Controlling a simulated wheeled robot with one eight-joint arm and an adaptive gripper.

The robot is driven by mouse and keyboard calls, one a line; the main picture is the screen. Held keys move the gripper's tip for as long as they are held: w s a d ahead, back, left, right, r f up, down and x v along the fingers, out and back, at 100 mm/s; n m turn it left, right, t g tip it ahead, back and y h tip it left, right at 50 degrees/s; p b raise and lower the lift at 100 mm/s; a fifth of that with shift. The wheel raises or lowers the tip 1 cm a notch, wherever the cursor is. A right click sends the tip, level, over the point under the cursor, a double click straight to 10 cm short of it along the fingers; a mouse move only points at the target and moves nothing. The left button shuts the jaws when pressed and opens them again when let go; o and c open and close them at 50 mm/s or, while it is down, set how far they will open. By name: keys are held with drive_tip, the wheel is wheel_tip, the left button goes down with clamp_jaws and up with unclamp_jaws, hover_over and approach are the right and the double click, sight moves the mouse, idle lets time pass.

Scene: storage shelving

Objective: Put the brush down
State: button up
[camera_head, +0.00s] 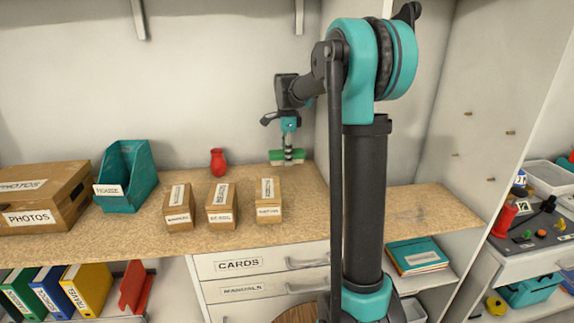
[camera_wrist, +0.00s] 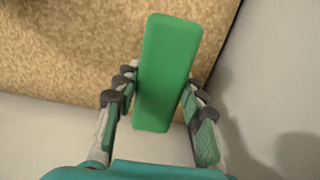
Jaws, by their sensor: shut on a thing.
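The brush (camera_head: 288,157) is green with a pale lower part. It is at the back right of the wooden counter (camera_head: 130,235), near the wall. My gripper (camera_head: 288,148) is above the counter, with its fingers around the brush. In the wrist view the brush (camera_wrist: 166,75) is a long green block standing between the fingers of my gripper (camera_wrist: 160,115), and the counter (camera_wrist: 60,50) shows behind it. I cannot tell whether the underside of the brush touches the counter.
Several small labelled boxes (camera_head: 221,205) stand in front of the brush. A red vase (camera_head: 218,162), a teal bin (camera_head: 125,178) and a PHOTOS box (camera_head: 45,198) are to the left. The side wall (camera_head: 322,120) is close on the right. Bare counter lies around the brush.

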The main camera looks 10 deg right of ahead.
drive_tip(key=shift+f, duration=1.9)
drive_tip(key=shift+f, duration=0.1)
drive_tip(key=o, duration=1.2)
drive_tip(key=shift+o, duration=0.2)
wheel_tip(320, 180, up, 12)
drive_tip(key=shift+r, duration=0.15)
